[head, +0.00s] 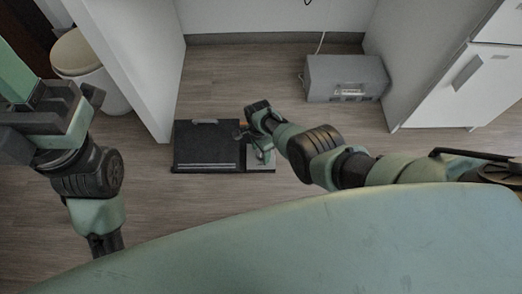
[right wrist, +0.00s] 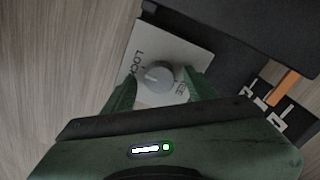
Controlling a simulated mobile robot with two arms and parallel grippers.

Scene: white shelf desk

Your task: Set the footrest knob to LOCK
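The black footrest (head: 207,148) lies on the floor, with a pale panel on its right side. In the right wrist view, the grey round knob (right wrist: 158,77) sits on that light panel (right wrist: 141,50), with LOCK printed to its left and another word, partly hidden, to its right. A small mark shows on the knob's face, but its exact setting is hard to tell. My right gripper (right wrist: 163,86) is open, its green fingers on either side of the knob with gaps visible. It also shows over the panel in the head view. My left gripper (head: 18,82) is at the left edge, away from the footrest; its fingers are unclear.
An orange part (right wrist: 284,86) and white markings are on the dark section beside the panel. A grey box (head: 346,78) stands at the back right near a white cabinet (head: 470,85). A white bin (head: 88,70) is behind the white desk side (head: 135,60). Floor before the footrest is clear.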

